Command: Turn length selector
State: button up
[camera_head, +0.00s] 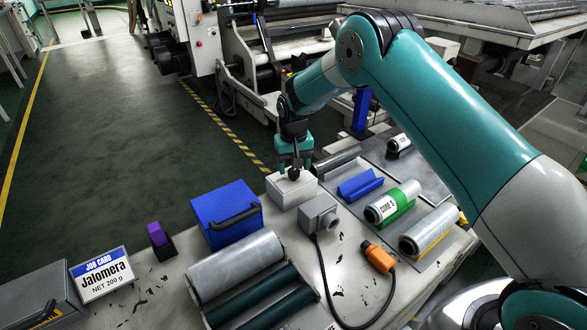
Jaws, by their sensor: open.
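A small white box (283,191) with a dark knob (293,174) on its top stands at the far edge of the table; it appears to be the length selector. My gripper (295,168) points down right over the box, with its fingers apart on either side of the knob. Whether the fingers touch the knob cannot be told at this size. The knob's pointer and any scale marks are too small to read.
A grey box with a cable (318,213) stands close in front. A blue box with a black handle (225,212) is to the left. Film rolls (393,204), a blue cradle (360,185) and an orange handheld device (378,257) lie to the right and front. A job card (102,274) stands at left.

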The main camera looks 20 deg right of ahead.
aim_at(294, 171)
notch_tip(294, 171, up, 16)
dwell(0.3)
jog(key=s+a+r+n+y+p, duration=0.25)
jog(key=s+r+n+p, duration=0.2)
jog(key=s+r, duration=1.1)
jog(key=s+a+r+n+y+p, duration=0.1)
jog(key=s+p, duration=0.1)
jog(key=s, duration=1)
jog(key=s+a+r+n+p, duration=0.1)
jog(key=s+r+n+p, duration=0.1)
jog(key=s, duration=0.9)
jog(key=shift+s+r+y+p, duration=0.15)
jog(key=shift+s+y+p, duration=0.2)
jog(key=shift+p, duration=0.05)
